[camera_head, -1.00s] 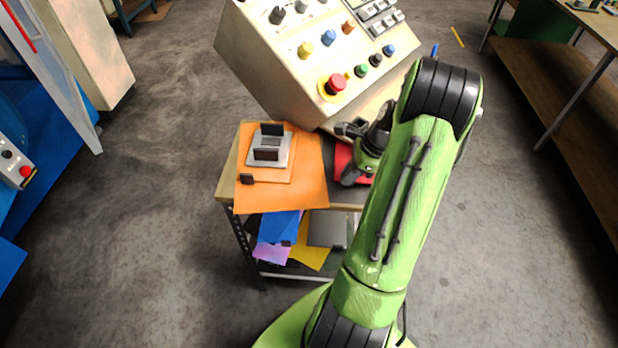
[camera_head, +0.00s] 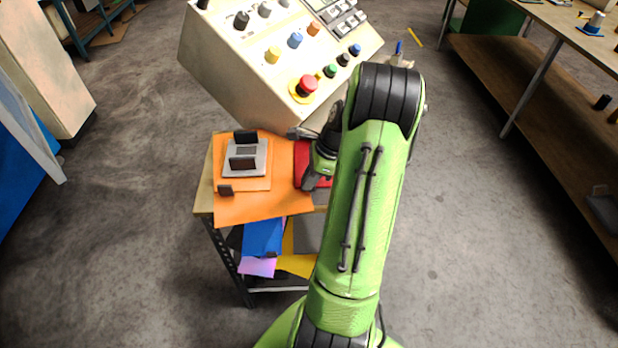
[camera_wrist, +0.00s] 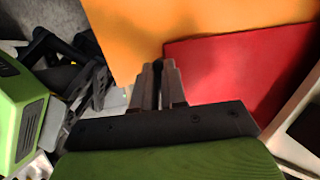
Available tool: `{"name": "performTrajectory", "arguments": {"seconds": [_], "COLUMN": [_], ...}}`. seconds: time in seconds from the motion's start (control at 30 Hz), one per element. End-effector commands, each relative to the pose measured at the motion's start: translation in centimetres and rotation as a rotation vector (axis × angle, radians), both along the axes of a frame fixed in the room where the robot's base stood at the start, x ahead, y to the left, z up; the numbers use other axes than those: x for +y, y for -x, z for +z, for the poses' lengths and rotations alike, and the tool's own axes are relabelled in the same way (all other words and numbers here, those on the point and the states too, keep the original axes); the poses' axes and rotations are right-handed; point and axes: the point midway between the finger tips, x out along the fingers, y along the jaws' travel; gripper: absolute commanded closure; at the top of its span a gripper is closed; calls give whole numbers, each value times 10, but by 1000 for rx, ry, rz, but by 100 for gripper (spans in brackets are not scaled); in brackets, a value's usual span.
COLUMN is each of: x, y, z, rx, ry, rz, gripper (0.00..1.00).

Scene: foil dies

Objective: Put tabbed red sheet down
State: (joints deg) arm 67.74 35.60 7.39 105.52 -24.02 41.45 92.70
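The red sheet (camera_head: 303,160) shows beside my gripper (camera_head: 309,180) at the right part of the small stand, partly hidden by my arm. Its left edge overlaps the right edge of a large orange sheet (camera_head: 255,211). In the wrist view the red sheet (camera_wrist: 235,65) lies over orange, its left edge at my fingertips (camera_wrist: 158,68). The fingers are close together, with a narrow dark strip between them that looks like the sheet's tab. The tab itself is mostly hidden. I cannot tell how high the red sheet is above the stand.
A smaller orange sheet with a dark tab (camera_head: 225,189) and a grey plate with dark upright blocks (camera_head: 260,168) lie on the large orange sheet. A beige control console (camera_head: 235,75) stands close behind. Blue (camera_head: 263,238) and other sheets lie on the lower shelf.

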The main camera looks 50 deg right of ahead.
Motion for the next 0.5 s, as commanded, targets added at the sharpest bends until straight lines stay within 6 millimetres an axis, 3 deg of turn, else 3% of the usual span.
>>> {"name": "performTrajectory", "arguments": {"seconds": [0.03,0.17,0.5], "x": [0,0,-2], "y": [1,1,2], "z": [0,0,9], "rx": [1,2,1], "ry": [0,-1,2], "rz": [-2,-1,-3], "gripper": [81,63,63]}}
